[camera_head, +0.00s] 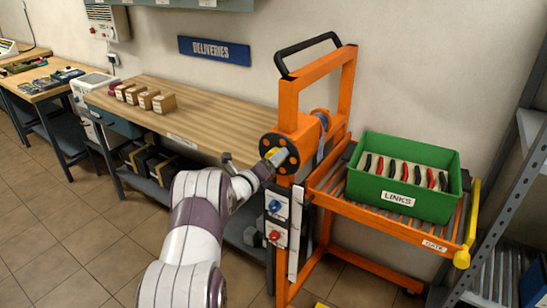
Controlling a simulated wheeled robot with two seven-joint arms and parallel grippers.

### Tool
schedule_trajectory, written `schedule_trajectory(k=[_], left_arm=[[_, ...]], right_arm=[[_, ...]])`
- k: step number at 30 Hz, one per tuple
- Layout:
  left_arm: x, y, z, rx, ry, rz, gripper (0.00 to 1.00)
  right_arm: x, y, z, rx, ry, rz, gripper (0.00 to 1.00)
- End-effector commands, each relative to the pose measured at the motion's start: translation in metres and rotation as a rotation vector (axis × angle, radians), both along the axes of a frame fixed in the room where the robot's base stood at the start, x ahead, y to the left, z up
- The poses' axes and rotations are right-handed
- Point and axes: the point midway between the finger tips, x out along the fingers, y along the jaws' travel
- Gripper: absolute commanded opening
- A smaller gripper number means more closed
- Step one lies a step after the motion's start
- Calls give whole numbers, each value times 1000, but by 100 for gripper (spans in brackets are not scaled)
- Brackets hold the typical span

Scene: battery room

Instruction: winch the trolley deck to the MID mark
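The orange trolley (346,82) stands right of the wooden bench. Its roller deck (385,225) sticks out to the right and carries a green bin labelled LINKS (402,203). The dark round winch wheel (291,146) is on the left of the trolley's post. My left gripper (272,158) is at this wheel, with something yellow at its fingertips; its fingers are too small to tell whether they are shut on a handle. A white strip (297,245) runs down the post below; no MID mark can be read. My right gripper is not in view.
A panel with a blue knob (276,206) and a red knob (274,235) sits below the wheel. The bench (200,110) holds small boxes. A grey rack (500,190) stands at right.

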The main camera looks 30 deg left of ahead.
Motion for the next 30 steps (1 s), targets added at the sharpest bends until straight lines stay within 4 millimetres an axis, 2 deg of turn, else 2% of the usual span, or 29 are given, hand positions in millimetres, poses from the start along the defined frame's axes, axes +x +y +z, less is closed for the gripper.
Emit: schedule_trajectory(k=[4,11,12,16,17,30], left_arm=[[7,-1,0,-1,1,1,82],[8,-1,0,-1,1,1,82],[8,-1,0,-1,1,1,75],[8,-1,0,-1,1,1,33],[8,-1,0,-1,1,1,27],[8,-1,-3,-86,7,1,27]], right_arm=[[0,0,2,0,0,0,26],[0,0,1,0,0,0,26],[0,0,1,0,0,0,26],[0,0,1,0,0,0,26],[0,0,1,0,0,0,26],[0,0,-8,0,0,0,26]])
